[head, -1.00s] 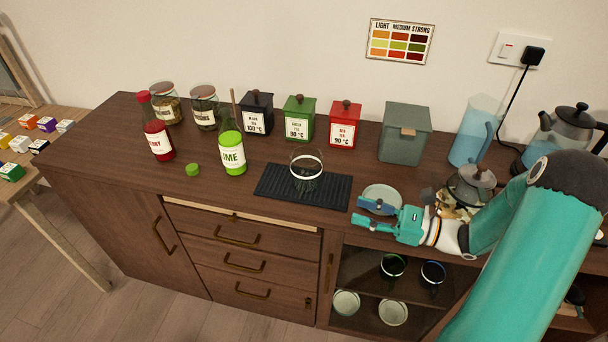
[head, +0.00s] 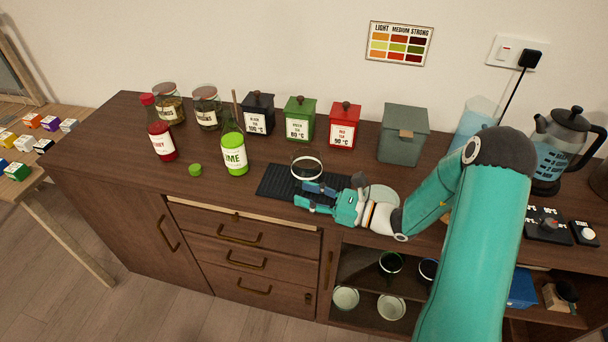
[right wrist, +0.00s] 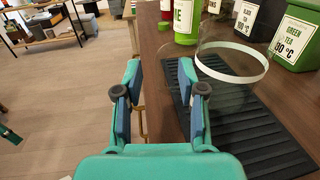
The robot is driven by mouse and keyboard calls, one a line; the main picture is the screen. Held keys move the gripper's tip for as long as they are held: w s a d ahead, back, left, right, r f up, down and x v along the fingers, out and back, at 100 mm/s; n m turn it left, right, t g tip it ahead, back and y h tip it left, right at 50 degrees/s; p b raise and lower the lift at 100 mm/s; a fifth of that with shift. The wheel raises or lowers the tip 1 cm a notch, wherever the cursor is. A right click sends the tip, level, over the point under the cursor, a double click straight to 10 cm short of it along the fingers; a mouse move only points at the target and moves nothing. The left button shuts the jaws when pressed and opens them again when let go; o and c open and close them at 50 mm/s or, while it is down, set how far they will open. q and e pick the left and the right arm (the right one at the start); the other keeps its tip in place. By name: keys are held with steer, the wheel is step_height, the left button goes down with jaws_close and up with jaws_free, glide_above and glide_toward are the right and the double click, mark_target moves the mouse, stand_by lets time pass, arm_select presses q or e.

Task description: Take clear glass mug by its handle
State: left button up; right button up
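The clear glass mug (head: 307,168) with a white rim band stands upright on the black ribbed mat (head: 275,184). In the right wrist view the mug (right wrist: 233,63) is just right of the fingers. My right gripper (head: 306,194) is at the front of the mat, in front of the mug, pointing left. My left gripper is not in view.
A lime bottle (head: 234,155), a green cap (head: 195,169) and a red-capped bottle (head: 161,139) stand left of the mat. Black, green and red (head: 344,126) tea tins and a grey-green box (head: 403,135) stand behind.

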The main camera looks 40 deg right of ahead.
steer(key=shift+x, duration=1.15)
jaws_close()
